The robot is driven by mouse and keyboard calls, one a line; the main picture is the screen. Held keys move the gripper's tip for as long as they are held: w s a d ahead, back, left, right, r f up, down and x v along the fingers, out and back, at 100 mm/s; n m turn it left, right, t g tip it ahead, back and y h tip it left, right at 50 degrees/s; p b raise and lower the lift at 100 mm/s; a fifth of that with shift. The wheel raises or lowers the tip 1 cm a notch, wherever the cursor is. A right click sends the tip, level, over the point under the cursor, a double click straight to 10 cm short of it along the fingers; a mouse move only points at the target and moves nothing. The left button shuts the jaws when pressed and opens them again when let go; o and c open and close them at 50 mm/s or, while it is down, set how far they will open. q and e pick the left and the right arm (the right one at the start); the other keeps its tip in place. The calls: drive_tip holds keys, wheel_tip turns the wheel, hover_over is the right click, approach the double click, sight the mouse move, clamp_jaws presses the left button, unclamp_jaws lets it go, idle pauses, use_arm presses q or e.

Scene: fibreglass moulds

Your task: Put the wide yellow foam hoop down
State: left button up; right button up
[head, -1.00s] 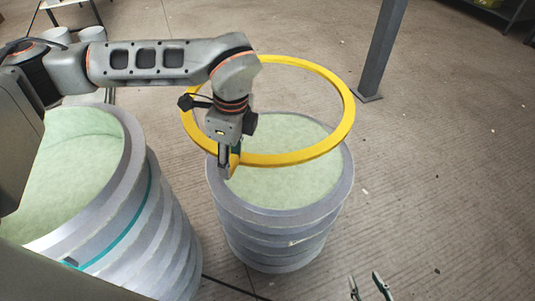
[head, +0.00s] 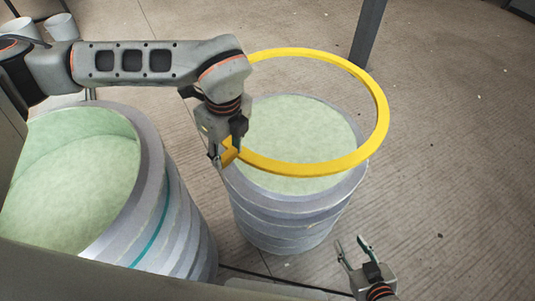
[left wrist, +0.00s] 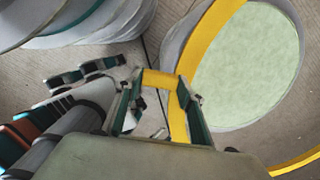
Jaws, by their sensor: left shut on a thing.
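The wide yellow foam hoop (head: 376,100) is held roughly level in the head view, overlapping the middle grey ribbed mould (head: 292,232) with its pale green top. The hoop looks raised above the mould; its exact height is hard to tell. My left gripper (head: 222,158) is shut on the hoop's near left side. In the left wrist view, the yellow band (left wrist: 178,120) passes between the gripper's fingers (left wrist: 163,88), and the mould's green top (left wrist: 248,65) lies beyond. My right gripper (head: 352,248) is open and empty at the bottom, right of the mould.
A larger ribbed mould (head: 160,215) with a green inside and a teal band stands at the left, close to the middle one. A dark post (head: 368,32) rises behind. Pale buckets (head: 60,27) stand at the far left. The concrete floor (head: 460,170) at the right is clear.

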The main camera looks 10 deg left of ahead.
use_arm(q)
wheel_tip(320, 180, down, 20)
drive_tip(key=b, duration=0.1)
drive_tip(key=shift+b, duration=0.3)
idle(0.3)
drive_tip(key=o, duration=1.1)
wheel_tip(320, 180, up, 12)
drive_tip(key=d+p, duration=0.1)
drive_tip(key=shift+s+d, duration=0.15)
drive_tip(key=shift+s, duration=0.25)
